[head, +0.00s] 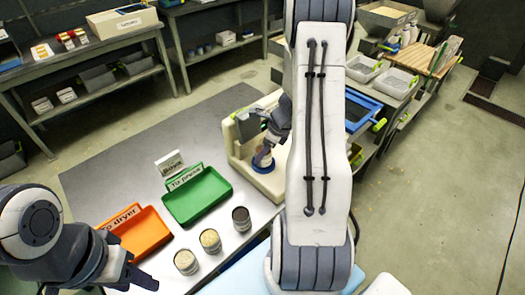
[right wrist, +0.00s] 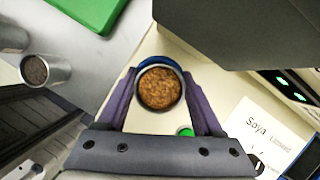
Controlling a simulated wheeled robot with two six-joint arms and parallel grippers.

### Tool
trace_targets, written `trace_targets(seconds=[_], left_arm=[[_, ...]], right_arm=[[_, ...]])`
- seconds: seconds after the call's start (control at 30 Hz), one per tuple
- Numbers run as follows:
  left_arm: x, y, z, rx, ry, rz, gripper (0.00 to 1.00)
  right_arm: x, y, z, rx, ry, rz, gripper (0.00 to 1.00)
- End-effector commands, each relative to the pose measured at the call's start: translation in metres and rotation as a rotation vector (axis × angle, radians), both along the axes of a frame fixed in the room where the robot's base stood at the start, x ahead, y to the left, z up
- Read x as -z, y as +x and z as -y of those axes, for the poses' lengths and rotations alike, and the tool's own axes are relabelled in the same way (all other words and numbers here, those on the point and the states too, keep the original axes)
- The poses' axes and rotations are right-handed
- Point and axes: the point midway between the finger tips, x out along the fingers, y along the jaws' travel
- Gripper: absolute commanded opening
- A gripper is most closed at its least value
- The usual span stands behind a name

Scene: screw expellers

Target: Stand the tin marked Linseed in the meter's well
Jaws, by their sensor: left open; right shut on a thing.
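My right gripper (head: 265,148) is shut on a tin of brown seeds, seen from above in the right wrist view (right wrist: 160,88) between the two fingers (right wrist: 165,105). The tin is at the cream meter (head: 238,150), over its base. A blue ring (right wrist: 143,64) shows around the far side of the tin's rim; it also shows low around the tin in the head view (head: 262,164). I cannot tell whether the tin rests on the well's floor. No marking on the tin is readable. My left gripper (head: 143,279) is open and empty near the orange tray.
Three open tins stand on the grey table: a pale one (head: 186,262), a yellowish one (head: 210,240) and a dark one (head: 241,218). A green tray (head: 197,195) and an orange tray (head: 145,236) lie behind them. A card reading Soya and Linseed (right wrist: 262,130) is on the meter.

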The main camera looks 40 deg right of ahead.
Motion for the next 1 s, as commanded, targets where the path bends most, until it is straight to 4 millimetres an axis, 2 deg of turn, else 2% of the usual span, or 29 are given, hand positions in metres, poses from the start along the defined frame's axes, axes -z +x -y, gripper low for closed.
trace_targets(seconds=[0.67,1.0], left_arm=[[-0.0004,0.0000,0.0000,0.000,0.000,0.000,0.50],[0.0054,0.0000,0.0000,0.000,0.000,0.000,0.50]], right_arm=[[0.0004,0.0000,0.0003,0.000,0.000,0.000,0.10],[0.0070,0.0000,0.0002,0.000,0.000,0.000,0.10]])
